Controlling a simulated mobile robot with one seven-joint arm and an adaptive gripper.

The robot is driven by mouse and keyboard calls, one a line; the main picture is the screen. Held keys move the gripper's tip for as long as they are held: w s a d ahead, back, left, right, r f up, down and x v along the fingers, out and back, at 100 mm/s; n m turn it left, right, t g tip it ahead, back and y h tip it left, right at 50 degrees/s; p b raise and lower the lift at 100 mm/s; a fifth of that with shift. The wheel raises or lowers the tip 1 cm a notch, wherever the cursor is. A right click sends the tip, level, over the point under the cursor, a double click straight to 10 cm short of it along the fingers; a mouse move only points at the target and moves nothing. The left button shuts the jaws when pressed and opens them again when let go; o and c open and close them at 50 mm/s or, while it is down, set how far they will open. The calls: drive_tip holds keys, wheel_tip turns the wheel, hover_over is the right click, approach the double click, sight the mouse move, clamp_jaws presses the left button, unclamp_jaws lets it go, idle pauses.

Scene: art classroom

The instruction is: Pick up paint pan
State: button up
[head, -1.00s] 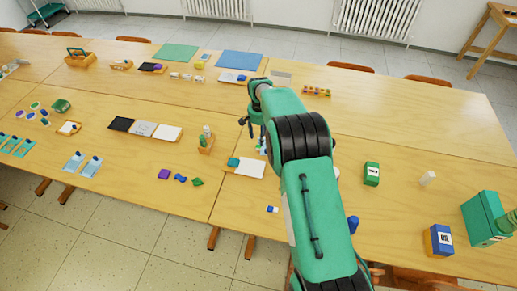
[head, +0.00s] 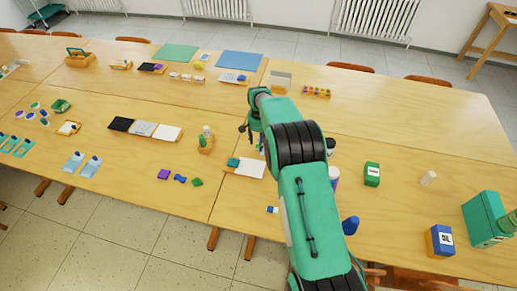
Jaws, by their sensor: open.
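No thing is plainly recognisable as the paint pan. A small white and blue block (head: 272,209) lies near the front table edge, just left of my arm, and may be it. A small orange tray of coloured paints (head: 316,91) lies farther back, right of my wrist. My gripper (head: 260,145) points down over the middle of the table, near the white pad, apart from both. It is open; its fingertips are small and partly hidden by my arm, and nothing is seen held in it.
A white pad with a teal item (head: 250,170) lies beside my gripper. A bottle in a wooden holder (head: 206,141) stands left of it. The back right tabletop is mostly clear.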

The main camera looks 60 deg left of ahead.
drive_tip(key=shift+f, duration=1.2)
drive_tip(key=c, duration=1.1)
drive_tip(key=shift+o, duration=0.2)
drive_tip(key=shift+r, duration=0.15)
drive_tip(key=shift+a+r, duration=0.1)
drive_tip(key=shift+r, duration=1.55)
drive_tip(key=s+d, duration=0.2)
drive_tip(key=d, duration=0.3)
drive_tip(key=s+d+r+p, duration=0.1)
drive_tip(key=s+d, duration=0.1)
drive_tip(key=d, duration=0.3)
drive_tip(key=s+d, duration=0.2)
drive_tip(key=d, duration=0.2)
drive_tip(key=shift+s+d+r+p, duration=0.2)
drive_tip(key=shift+d+r+p, duration=0.1)
drive_tip(key=shift+d, duration=0.1)
